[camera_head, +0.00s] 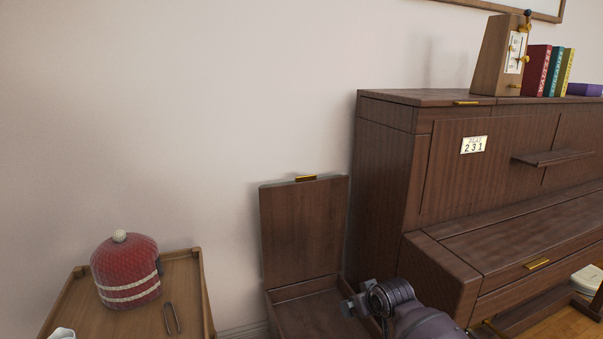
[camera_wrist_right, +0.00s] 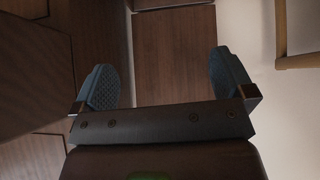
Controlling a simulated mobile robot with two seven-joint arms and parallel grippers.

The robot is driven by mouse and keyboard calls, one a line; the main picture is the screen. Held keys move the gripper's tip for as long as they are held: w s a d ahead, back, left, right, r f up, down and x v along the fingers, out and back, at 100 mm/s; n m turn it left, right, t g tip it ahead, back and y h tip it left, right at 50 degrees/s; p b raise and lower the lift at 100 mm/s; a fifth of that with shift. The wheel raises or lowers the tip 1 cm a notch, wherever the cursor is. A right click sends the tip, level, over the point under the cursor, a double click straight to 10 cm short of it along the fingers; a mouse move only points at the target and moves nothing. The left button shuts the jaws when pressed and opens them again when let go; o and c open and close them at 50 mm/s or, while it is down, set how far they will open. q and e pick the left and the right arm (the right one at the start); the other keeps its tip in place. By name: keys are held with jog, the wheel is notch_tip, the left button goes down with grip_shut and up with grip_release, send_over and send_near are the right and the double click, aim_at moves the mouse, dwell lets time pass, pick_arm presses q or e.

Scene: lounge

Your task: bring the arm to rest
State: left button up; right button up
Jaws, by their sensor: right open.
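My right arm (camera_head: 425,322) comes in from the bottom right in the head view. Its gripper (camera_head: 350,305) is at the front right of a dark wooden box (camera_head: 300,288) with its lid (camera_head: 303,230) raised. The box's inside is mostly cut off by the frame's bottom edge. In the right wrist view my right gripper (camera_wrist_right: 165,85) has its two blue-grey pads wide apart. Nothing is between them, and a brown wooden panel shows beyond. I cannot tell whether the gripper touches the box. My left gripper is not in view.
A dark piano (camera_head: 395,180) stands right of the box. A metronome (camera_head: 500,58) and several books (camera_head: 537,72) are on top. At left, a wooden tray table (camera_head: 187,290) holds a red knitted cozy (camera_head: 125,268) and metal tongs (camera_head: 172,318). A pale wall is behind.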

jog(key=s+d+f+m+t+p, duration=0.1)
jog(key=s+d+f+p, duration=0.15)
jog(key=s, duration=0.95)
jog(key=s+d+f+t+p, duration=0.1)
jog(key=s+d+f+p, duration=0.2)
jog(key=s, duration=0.9)
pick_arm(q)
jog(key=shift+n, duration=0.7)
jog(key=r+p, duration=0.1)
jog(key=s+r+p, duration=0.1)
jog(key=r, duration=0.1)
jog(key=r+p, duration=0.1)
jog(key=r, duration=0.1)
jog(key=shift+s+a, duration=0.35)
pick_arm(e)
jog(key=s+d+r+m+h, duration=0.1)
jog(key=s+d+r, duration=0.1)
jog(key=s, duration=1.1)
jog(key=s+d+r+m+t+h, duration=0.1)
jog(key=s+d+r, duration=0.2)
jog(key=s, duration=1)
jog(key=shift+d, duration=0.4)
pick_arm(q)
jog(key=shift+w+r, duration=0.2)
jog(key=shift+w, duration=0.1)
pick_arm(e)
jog(key=shift+s+f, duration=0.1)
